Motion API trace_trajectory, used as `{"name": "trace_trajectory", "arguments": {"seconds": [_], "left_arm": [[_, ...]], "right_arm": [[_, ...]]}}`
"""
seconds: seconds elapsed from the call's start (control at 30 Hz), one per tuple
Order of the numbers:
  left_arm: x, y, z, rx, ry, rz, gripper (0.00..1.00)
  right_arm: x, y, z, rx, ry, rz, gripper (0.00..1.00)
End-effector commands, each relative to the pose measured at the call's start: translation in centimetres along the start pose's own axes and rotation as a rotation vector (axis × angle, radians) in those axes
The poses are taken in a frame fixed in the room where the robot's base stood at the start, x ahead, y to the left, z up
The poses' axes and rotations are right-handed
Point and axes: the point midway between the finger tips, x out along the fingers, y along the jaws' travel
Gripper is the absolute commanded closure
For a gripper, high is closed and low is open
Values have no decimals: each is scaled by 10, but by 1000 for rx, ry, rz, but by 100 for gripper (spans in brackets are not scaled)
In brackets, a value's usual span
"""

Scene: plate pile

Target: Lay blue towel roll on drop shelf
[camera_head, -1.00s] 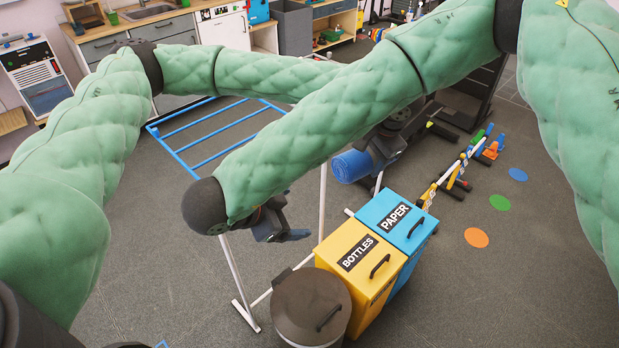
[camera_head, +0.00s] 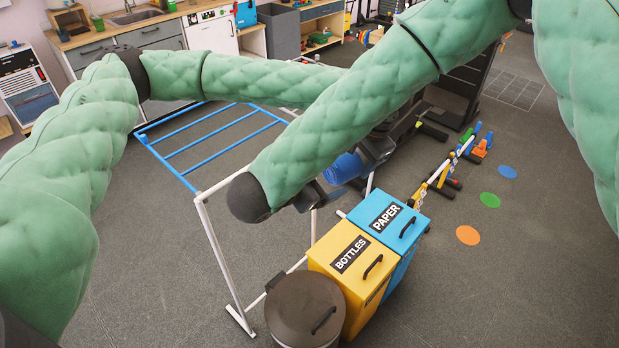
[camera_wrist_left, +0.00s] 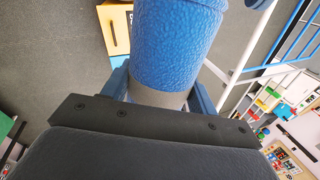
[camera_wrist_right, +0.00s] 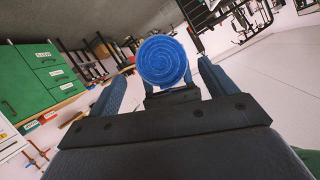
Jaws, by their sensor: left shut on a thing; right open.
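The blue towel roll (camera_head: 343,168) is held in the air by my left gripper (camera_head: 378,150), above and behind the bins. In the left wrist view the roll (camera_wrist_left: 178,40) sits between the fingers, its near end on a grey core or band. My right gripper (camera_head: 325,192) is open beside the roll's free end. In the right wrist view the spiral end of the roll (camera_wrist_right: 162,61) faces me between the open fingers, with no clear contact. A rack with blue rungs (camera_head: 215,140) and white legs stands left of the roll; I cannot tell whether it is the drop shelf.
A yellow BOTTLES bin (camera_head: 345,262), a blue PAPER bin (camera_head: 385,218) and a dark round bin (camera_head: 305,310) stand below the grippers. A striped barrier (camera_head: 445,172) stands to the right. The floor at lower right is clear.

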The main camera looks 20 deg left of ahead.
Motion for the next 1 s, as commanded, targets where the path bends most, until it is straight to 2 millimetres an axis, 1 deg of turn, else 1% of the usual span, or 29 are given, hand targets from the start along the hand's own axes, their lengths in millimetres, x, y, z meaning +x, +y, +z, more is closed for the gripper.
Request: {"name": "trace_trajectory", "arguments": {"seconds": [0.03,0.1,0.3,0.5,0.73,0.77,0.9,0.97,1.0], "left_arm": [[0,0,0,0,0,0,68],[0,0,0,0,0,0,68],[0,0,0,0,0,0,68],[0,0,0,0,0,0,68],[0,0,0,0,0,0,69],[0,0,0,0,0,0,69],[0,0,0,0,0,0,69],[0,0,0,0,0,0,69],[0,0,0,0,0,0,69]], "right_arm": [[8,0,0,1,1,2,16],[18,0,0,1,1,2,16],[39,0,0,1,0,2,16],[48,0,0,0,0,0,16],[48,0,0,0,-1,0,16],[48,0,0,0,-1,0,18],[48,0,0,0,-1,0,45],[48,0,0,0,-1,0,57],[48,0,0,0,-1,1,65]]}}
